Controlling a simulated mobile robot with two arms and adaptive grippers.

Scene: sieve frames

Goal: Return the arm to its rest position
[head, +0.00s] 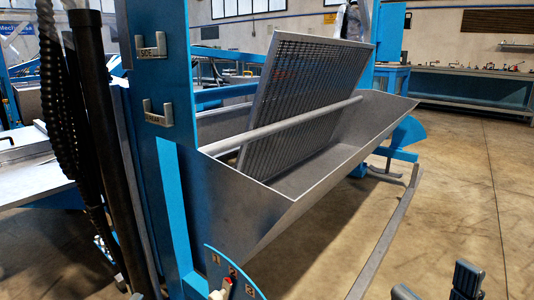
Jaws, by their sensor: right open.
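My right gripper (435,281) shows at the bottom right edge of the head view. Its two dark fingertips are apart, with only floor visible between them. It is empty and clear of the machine. Most of it and its arm are cut off by the picture's edge. My left gripper is not in view. A grey mesh sieve frame (310,85) stands tilted in the long metal trough (255,215). A round grey bar (285,128) runs lengthwise across the trough, in front of the mesh.
A blue post (160,85) with metal brackets stands left of the trough. Black hoses (60,110) hang at the far left. A numbered blue plate with a lever (232,275) is at the bottom. A low rail (390,235) lies right of the trough. The floor (470,190) beyond is open.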

